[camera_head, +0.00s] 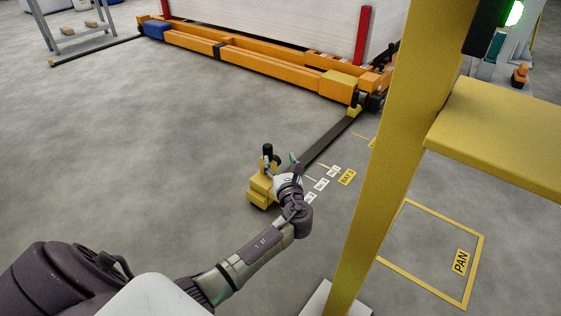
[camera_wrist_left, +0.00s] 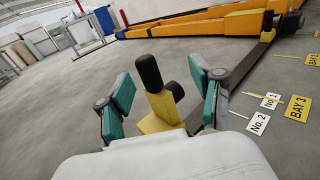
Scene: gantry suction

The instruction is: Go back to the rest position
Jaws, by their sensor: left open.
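My left gripper (camera_head: 282,168) reaches in from the left in the head view and hovers by a small yellow block with a black upright knob (camera_head: 262,188). In the left wrist view, the two teal-padded fingers of my left gripper (camera_wrist_left: 165,104) are spread apart. The yellow block with its black knob (camera_wrist_left: 160,122) shows between and beyond them. I cannot tell whether the fingers touch it. My right gripper is in neither view.
A yellow post (camera_head: 390,150) with a yellow arm (camera_head: 500,135) stands at the right. A dark rail (camera_head: 328,138) runs along the floor to an orange frame (camera_head: 260,62). A yellow floor outline marked PAN (camera_head: 460,262) lies at lower right. Grey floor at left is clear.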

